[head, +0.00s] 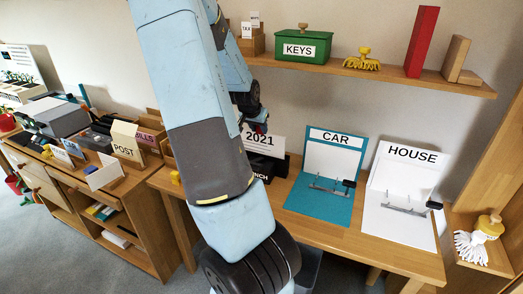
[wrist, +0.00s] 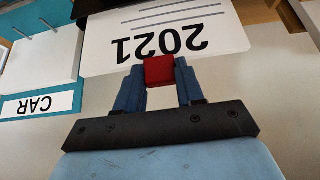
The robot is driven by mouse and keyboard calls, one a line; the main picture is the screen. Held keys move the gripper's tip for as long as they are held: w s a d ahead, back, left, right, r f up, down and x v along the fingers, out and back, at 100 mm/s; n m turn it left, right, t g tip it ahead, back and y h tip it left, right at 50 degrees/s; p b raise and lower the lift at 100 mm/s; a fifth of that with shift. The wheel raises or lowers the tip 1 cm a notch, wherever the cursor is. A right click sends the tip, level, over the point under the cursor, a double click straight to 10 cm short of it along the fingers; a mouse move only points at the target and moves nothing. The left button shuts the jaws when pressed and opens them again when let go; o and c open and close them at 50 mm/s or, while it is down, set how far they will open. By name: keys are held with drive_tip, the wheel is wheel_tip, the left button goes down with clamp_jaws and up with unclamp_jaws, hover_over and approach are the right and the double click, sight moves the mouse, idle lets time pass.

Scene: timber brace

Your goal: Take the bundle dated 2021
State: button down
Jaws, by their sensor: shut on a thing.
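The bundle dated 2021 (head: 262,141) is a white sheet or stack with black print, standing upright at the black punch (head: 265,165) on the desk. In the wrist view the bundle (wrist: 205,45) shows upside down, with grey lines by the date. My gripper (wrist: 160,72) has its blue fingers shut on a red block (wrist: 159,70) at the bundle's edge, which looks like its clip. In the head view my arm partly hides the gripper (head: 256,125) and the bundle's left side. Whether the bundle's foot still touches the punch is hidden.
Right of the bundle lie the open teal CAR binder (head: 320,200) and white HOUSE binder (head: 400,222), both with metal mechanisms. A shelf (head: 380,75) above holds a green KEYS box (head: 303,48) and a red block (head: 422,42). A cabinet with a POST box (head: 126,143) stands left.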

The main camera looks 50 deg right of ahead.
drive_tip(key=shift+r, duration=1.25)
